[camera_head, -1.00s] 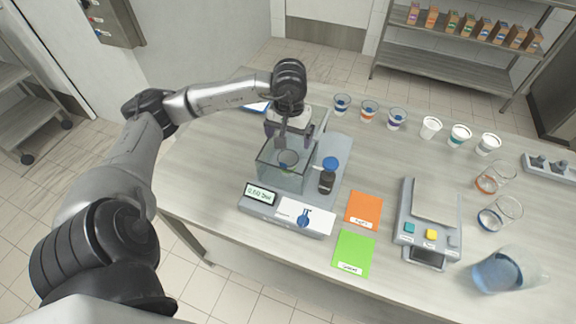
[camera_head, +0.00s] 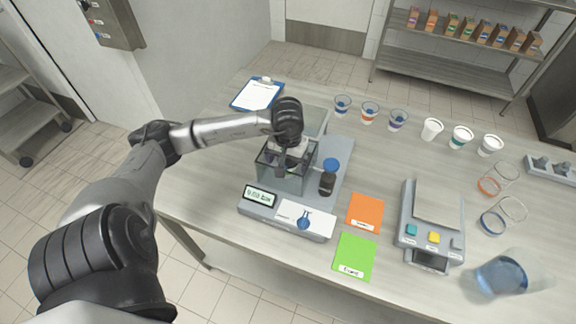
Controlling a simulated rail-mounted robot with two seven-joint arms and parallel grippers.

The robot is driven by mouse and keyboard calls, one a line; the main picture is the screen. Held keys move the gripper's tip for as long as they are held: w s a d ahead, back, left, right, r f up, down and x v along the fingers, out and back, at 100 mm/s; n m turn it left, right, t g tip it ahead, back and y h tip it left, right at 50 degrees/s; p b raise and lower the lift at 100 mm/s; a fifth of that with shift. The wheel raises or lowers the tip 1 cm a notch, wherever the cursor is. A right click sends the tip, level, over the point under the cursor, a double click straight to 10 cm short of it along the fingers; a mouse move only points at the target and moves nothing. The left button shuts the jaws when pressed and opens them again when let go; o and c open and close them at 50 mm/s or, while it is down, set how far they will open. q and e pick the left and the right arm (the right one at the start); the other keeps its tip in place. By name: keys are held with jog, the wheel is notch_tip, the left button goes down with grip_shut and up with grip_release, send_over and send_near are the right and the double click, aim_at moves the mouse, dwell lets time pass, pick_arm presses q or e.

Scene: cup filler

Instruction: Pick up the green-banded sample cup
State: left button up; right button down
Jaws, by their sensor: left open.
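My left gripper (camera_head: 284,168) is open and reaches down into the glass draft shield (camera_head: 299,183) of the balance (camera_head: 287,215). The arm above it and the gripper body cover most of the shield's inside. The sample cup in the shield is hidden behind the gripper, so I cannot tell its band or whether the fingers are around it. My right gripper is not in view.
A dark bottle with a blue cap (camera_head: 328,179) stands right beside the shield. Orange (camera_head: 365,212) and green (camera_head: 354,257) mats lie in front. Other cups (camera_head: 370,112), a sealing device (camera_head: 431,228), beakers and a blue-filled jug (camera_head: 503,275) stand to the right.

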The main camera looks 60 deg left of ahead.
pick_arm(q)
jog(key=shift+c, duration=0.4)
jog(key=c, duration=1)
